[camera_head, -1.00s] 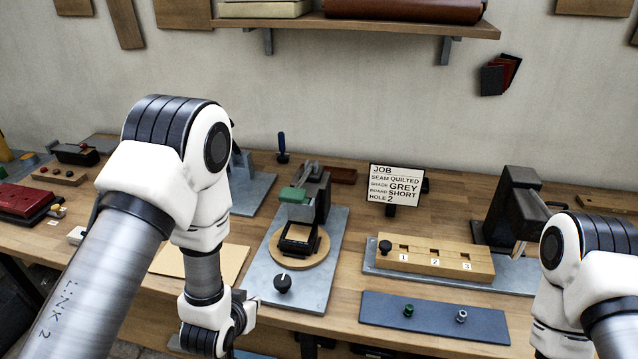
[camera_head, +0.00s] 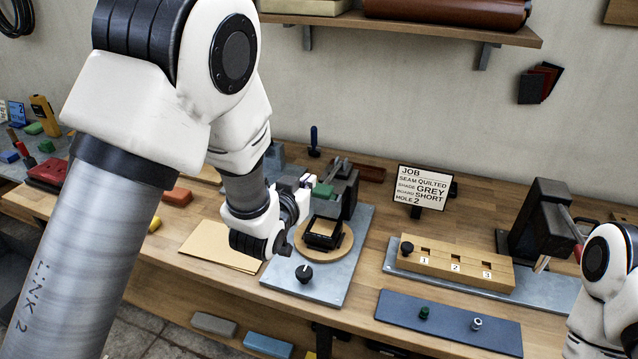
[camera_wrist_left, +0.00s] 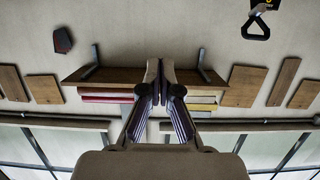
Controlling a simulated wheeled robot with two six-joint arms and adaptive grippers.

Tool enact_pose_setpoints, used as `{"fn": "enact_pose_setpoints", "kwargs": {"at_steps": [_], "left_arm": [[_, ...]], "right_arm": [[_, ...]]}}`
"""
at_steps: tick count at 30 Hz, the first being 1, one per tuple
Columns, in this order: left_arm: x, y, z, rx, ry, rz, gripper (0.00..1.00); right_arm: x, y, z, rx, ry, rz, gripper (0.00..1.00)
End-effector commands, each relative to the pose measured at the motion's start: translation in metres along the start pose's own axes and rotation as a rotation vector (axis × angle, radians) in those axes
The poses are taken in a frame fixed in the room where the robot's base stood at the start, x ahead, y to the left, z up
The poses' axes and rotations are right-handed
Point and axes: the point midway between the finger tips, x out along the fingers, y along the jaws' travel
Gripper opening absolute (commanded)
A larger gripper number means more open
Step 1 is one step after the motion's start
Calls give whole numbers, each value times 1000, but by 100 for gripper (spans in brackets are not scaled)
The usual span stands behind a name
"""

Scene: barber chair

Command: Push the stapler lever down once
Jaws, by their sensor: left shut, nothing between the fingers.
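A dark upright machine (camera_head: 349,190) with a lever ending in a green block (camera_head: 322,190) stands on a grey plate (camera_head: 335,285); it looks like the stapler. Below the green block, a black frame (camera_head: 322,233) sits on a round wooden disc (camera_head: 345,247). My left gripper (camera_head: 303,183) is just left of the green block, at about its height in the picture; contact cannot be told. In the left wrist view its fingers (camera_wrist_left: 160,80) are together and empty, facing the wall and shelf.
A black knob (camera_head: 304,273) stands on the plate's front. Tan sheets (camera_head: 215,245) lie to its left. A job sign (camera_head: 423,187), a numbered wooden block (camera_head: 456,262) and a blue mat (camera_head: 450,322) are to the right. Another dark machine (camera_head: 535,222) stands farther right.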

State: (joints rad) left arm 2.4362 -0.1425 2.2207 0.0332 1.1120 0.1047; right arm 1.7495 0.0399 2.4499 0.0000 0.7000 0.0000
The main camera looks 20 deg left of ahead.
Motion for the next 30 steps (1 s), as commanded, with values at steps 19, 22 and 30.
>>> {"fn": "enact_pose_setpoints", "kwargs": {"at_steps": [19,22,30], "left_arm": [[87,0,36,-1,-3,-1,0],[88,0,39,0,-1,-1,0],[88,0,41,0,-1,-1,0]], "right_arm": [[-51,0,0,0,0,0,40],[-51,0,0,0,0,0,40],[-48,0,0,0,0,0,40]]}}
